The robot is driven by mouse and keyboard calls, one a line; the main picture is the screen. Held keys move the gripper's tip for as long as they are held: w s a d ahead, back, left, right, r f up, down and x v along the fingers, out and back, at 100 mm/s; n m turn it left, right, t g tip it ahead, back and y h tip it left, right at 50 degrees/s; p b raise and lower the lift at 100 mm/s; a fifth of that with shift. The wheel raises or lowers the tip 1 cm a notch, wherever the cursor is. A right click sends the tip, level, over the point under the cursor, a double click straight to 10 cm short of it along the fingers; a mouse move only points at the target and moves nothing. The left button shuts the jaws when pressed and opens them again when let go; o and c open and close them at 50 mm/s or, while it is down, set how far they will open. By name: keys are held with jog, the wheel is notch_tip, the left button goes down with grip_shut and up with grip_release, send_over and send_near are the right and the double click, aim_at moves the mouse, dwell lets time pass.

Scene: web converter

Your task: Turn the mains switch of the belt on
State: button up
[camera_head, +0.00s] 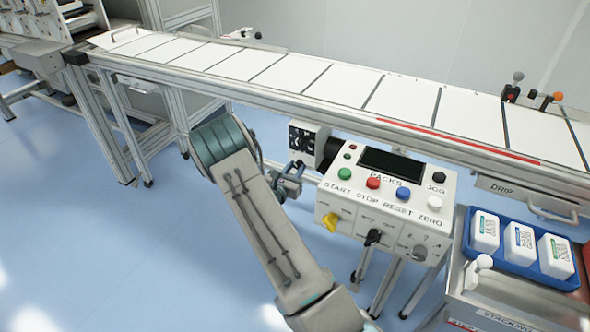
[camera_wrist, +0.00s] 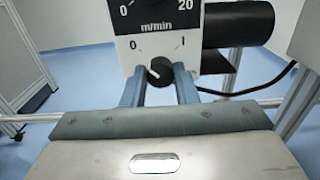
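The belt's drive box (camera_head: 305,142) is a small white box with a black motor beside it, under the conveyor edge. In the wrist view its front panel (camera_wrist: 138,47) carries a dial scale in m/min, and below it a black rotary switch knob (camera_wrist: 160,71) between the marks 0 and I. A small pale mark shows on the knob's left side. My gripper (camera_head: 292,172) is at this box. In the wrist view its two blue fingers (camera_wrist: 160,76) flank the knob closely, one on each side, and appear shut on it. The fingertips partly hide the knob's sides.
A control box (camera_head: 387,197) with coloured buttons and a yellow knob stands just right of my gripper. The conveyor belt (camera_head: 285,72) runs above. A blue tray (camera_head: 525,262) with white packs is at right. A black cable (camera_wrist: 245,90) hangs beside the switch. Floor at left is clear.

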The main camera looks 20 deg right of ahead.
jog(key=shift+f+m+b, duration=0.1)
jog(key=shift+m+b, duration=0.25)
jog(key=shift+m, duration=0.05)
jog(key=m+b, duration=0.3)
jog(key=shift+f+m+b, duration=0.15)
jog(key=shift+m+b, duration=0.15)
jog(key=shift+m, duration=0.1)
jog(key=m+b, duration=1.3)
jog(key=b, duration=0.7)
jog(key=shift+s+f, duration=0.1)
jog(key=shift+s, duration=0.05)
jog(key=shift+m+b, duration=0.3)
jog(key=shift+b, duration=0.15)
jog(key=o, duration=1)
jog(key=shift+r, duration=0.2)
